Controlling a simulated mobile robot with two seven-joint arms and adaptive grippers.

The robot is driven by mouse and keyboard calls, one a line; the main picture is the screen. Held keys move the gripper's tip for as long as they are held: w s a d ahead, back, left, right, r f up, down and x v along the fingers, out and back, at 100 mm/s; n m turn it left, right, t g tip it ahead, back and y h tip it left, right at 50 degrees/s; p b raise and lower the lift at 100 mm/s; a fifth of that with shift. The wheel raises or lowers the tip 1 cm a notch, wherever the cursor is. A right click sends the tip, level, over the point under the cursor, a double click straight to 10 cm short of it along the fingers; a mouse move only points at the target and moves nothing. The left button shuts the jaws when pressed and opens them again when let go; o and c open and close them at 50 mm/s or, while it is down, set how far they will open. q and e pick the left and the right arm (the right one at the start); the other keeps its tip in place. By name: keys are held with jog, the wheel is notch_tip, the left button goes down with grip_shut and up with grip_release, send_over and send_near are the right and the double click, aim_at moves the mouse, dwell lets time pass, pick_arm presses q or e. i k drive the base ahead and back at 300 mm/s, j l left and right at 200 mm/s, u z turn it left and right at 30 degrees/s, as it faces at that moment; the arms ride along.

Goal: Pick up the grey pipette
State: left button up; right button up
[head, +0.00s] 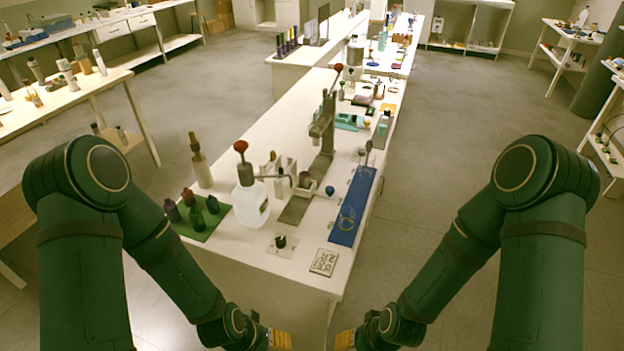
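I cannot surely make out a grey pipette in the head view. A thin, pale upright piece (368,152) stands at the far end of the blue mat (345,218) on the white bench, too small to identify. My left gripper (280,341) and my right gripper (345,341) show only as yellow parts at the bottom edge, in front of the bench's near end. Their fingers are cut off, so their opening is hidden. Both are away from the things on the bench.
A white red-capped bottle (250,200) stands beside a green mat (203,222) with several small dark bottles. A grey stand (322,130) rises mid-bench. A lettered tile (324,262) and a small dark-knobbed block (281,244) lie near the front. Open floor (450,110) lies right.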

aim_at(369, 146)
jog(key=k, duration=0.55)
jog(key=k+u, duration=0.25)
jog(key=k+j+u, duration=0.3)
jog(key=k, duration=0.15)
jog(key=l+u, duration=0.1)
jog(key=u, duration=1.5)
jog(key=l+u, duration=0.3)
jog(key=k+l+u, duration=0.15)
jog(key=l+u, duration=0.15)
jog(key=k+l, duration=0.15)
jog(key=l, duration=0.25)
jog(key=k+l, duration=0.15)
jog(key=l, duration=0.25)
jog(key=k+l, duration=0.1)
jog(key=l, duration=0.3)
jog(key=k+l, duration=0.15)
jog(key=l, duration=0.3)
jog(key=k+l, duration=0.15)
jog(key=l, duration=0.25)
jog(key=k+l, duration=0.15)
jog(key=l, duration=0.25)
jog(key=k+l, duration=0.1)
jog(key=l, duration=0.3)
